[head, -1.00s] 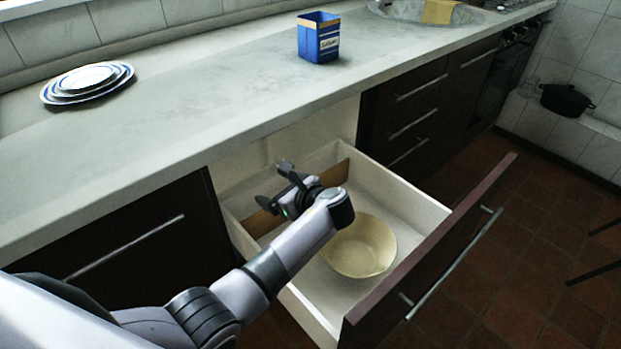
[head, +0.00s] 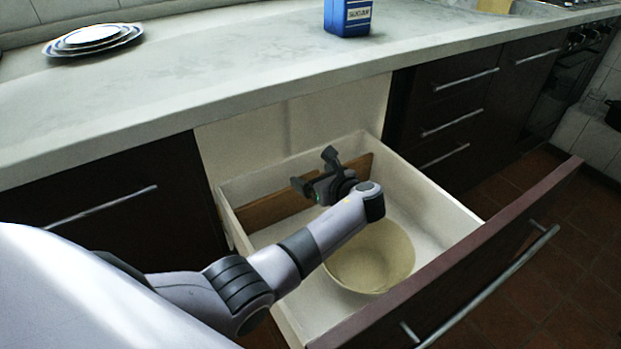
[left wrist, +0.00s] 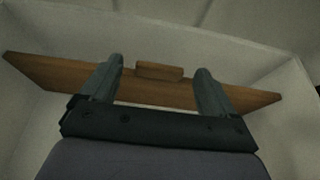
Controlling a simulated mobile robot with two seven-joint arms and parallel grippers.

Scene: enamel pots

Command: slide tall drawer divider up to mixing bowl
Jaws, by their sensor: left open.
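The drawer divider is a wooden board (head: 270,206) standing across the back part of the open drawer. In the left wrist view the divider (left wrist: 160,90) spans most of the picture, with a small raised block at its middle. The mixing bowl (head: 372,262), pale yellow, stands in the drawer towards the front, partly hidden by my left arm. My left gripper (head: 316,168) is open over the drawer, at the divider. In the left wrist view its two fingers (left wrist: 157,85) overlap the board on either side of the block; I cannot tell whether they touch it. My right gripper is not in view.
The white drawer (head: 452,212) is pulled out below the counter (head: 240,75), its dark front panel at the right. Stacked plates (head: 92,38) and a blue tin (head: 348,16) stand on the counter. Drawer floor shows between divider and bowl.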

